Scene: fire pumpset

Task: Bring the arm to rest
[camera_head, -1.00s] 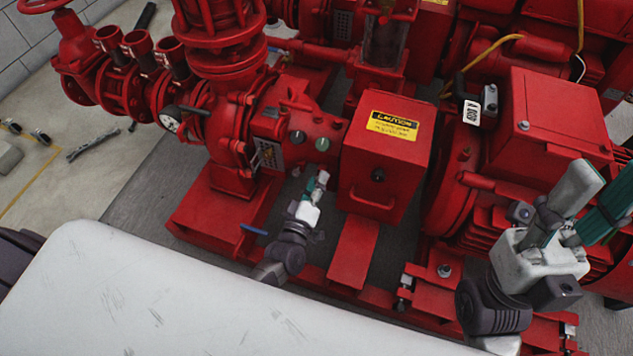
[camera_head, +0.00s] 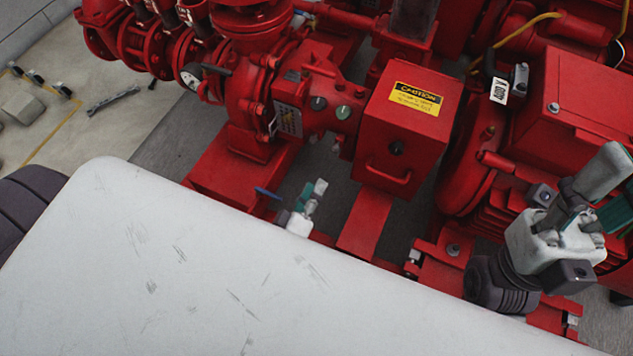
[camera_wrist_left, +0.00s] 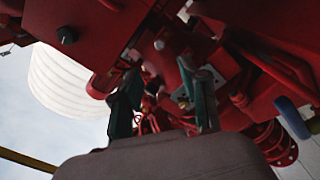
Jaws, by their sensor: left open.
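My left gripper (camera_head: 314,190) shows small in the head view, just past the edge of my white body, which hides its wrist and arm. It is in front of the red pump unit, left of the red box with the caution label (camera_head: 416,98). In the left wrist view its two green-padded fingers (camera_wrist_left: 165,102) stand apart with nothing held between them; red machinery lies beyond. My right gripper (camera_head: 612,195) is at the right edge of the head view, in front of the red motor. It is partly cut off, so its opening is unclear.
A wrench (camera_head: 113,99) lies on the floor at upper left, where the floor is mostly clear.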

